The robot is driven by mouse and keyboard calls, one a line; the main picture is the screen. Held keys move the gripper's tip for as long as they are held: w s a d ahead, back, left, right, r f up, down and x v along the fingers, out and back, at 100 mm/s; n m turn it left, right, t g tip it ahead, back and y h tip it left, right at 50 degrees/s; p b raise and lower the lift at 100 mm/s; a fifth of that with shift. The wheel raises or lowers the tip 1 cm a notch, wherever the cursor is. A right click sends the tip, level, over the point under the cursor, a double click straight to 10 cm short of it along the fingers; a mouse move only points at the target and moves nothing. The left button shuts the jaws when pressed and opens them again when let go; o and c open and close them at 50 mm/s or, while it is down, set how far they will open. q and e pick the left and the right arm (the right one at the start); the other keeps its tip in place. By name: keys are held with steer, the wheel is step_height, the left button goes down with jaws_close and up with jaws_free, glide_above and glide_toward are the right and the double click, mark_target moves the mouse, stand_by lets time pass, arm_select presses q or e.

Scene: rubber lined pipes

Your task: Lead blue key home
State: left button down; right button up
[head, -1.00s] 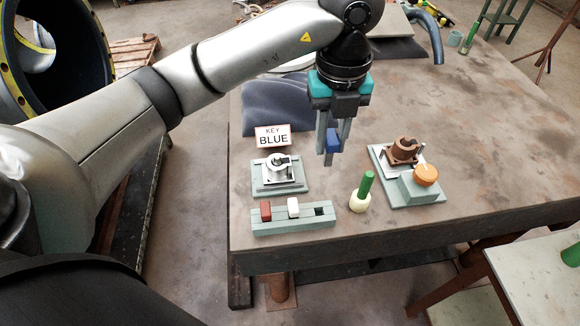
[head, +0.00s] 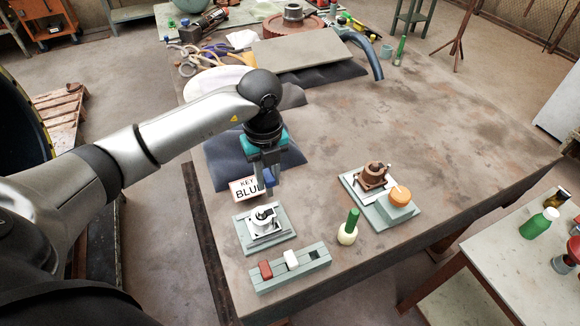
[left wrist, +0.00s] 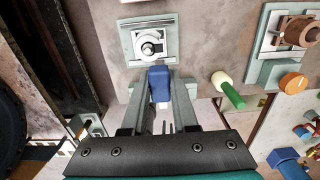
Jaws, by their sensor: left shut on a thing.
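The blue key (head: 269,178) is held between the fingers of my left gripper (head: 267,186), above the table by the right edge of the KEY BLUE sign (head: 244,190). In the left wrist view the blue key (left wrist: 159,83) sits between the two fingertips, just below the white round lock in the picture. That white lock (head: 263,218) stands on a grey-green plate, in front of the gripper and apart from the key. A grey-green rack (head: 313,258) holds a red key (head: 265,268) and a white key (head: 291,258); its right slot is empty. My right gripper is out of view.
A brown lock (head: 372,174) and an orange knob (head: 400,196) share a plate on the right. A dark cloth mound (head: 225,160) lies behind the sign. The table's right side is clear.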

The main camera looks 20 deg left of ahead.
mark_target(267, 194)
arm_select(q)
steer(key=shift+a+f, duration=0.1)
steer(key=shift+a, duration=0.25)
steer(key=shift+f, duration=0.15)
steer(key=shift+d+f+b, duration=0.1)
steer(key=shift+f+b, duration=0.3)
steer(key=shift+b, duration=0.05)
steer(key=shift+f, duration=0.3)
step_height(267, 194, down, 4)
steer(key=b, duration=0.3)
steer(key=shift+b, duration=0.4)
steer(key=shift+f, duration=0.2)
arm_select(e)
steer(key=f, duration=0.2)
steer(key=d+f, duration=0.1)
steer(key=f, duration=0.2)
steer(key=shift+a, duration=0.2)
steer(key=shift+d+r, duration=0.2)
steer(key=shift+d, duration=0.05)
